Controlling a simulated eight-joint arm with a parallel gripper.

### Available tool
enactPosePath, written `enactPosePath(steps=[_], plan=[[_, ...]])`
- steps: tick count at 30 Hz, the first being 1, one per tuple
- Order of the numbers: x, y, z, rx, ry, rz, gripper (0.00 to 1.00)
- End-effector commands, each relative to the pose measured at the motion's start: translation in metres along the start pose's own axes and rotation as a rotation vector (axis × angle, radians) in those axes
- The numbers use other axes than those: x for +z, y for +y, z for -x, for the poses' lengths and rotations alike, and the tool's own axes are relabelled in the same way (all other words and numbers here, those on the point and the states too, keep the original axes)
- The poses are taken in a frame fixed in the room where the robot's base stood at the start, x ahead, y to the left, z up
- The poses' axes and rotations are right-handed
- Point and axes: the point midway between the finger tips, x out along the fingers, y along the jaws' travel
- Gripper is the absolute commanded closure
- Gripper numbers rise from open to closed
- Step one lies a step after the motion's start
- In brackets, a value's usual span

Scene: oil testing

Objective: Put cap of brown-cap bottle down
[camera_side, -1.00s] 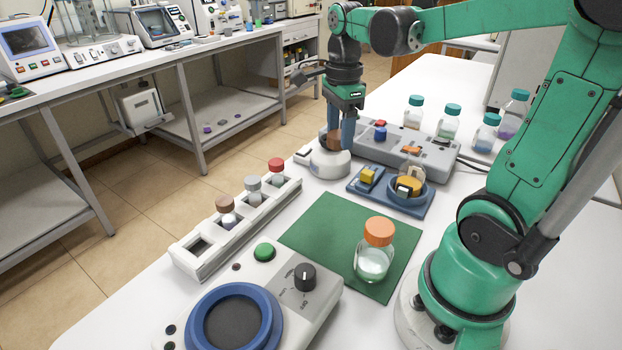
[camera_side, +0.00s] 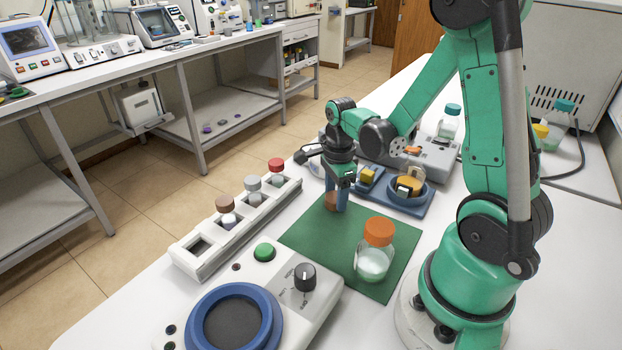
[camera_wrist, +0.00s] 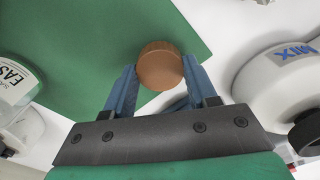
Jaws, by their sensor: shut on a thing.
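My gripper (camera_side: 337,199) is shut on a brown cap (camera_side: 331,201), low at the far left corner of the green mat (camera_side: 313,228). The wrist view shows the brown cap (camera_wrist: 160,66) between the blue fingers, with the mat (camera_wrist: 90,75) behind it. I cannot tell whether the cap touches the mat. A brown-capped bottle (camera_side: 225,204) sits in the white rack at the left.
An orange-capped bottle (camera_side: 376,250) stands on the mat's right part. The white rack (camera_side: 255,212) also holds grey- and red-capped bottles. A blue device (camera_side: 420,205) is behind the mat, and a control box with a blue ring (camera_side: 275,308) is in front.

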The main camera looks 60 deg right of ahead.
Motion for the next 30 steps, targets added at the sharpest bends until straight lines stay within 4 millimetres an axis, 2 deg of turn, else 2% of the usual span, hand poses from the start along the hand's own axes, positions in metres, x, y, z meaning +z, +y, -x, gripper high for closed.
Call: enactPosePath(steps=[12,13,15,16,26,30], plan=[[0.0,0.0,-0.005,0.0,0.0,0.0,0.97],[0.0,0.0,-0.005,0.0,0.0,0.0,0.4],[0.0,0.0,-0.005,0.0,0.0,0.0,0.2],[0.0,0.0,-0.005,0.0,0.0,0.0,0.17],[0.0,0.0,-0.003,0.0,0.0,0.0,0.17],[0.0,0.0,0.006,0.0,0.0,0.0,0.17]])
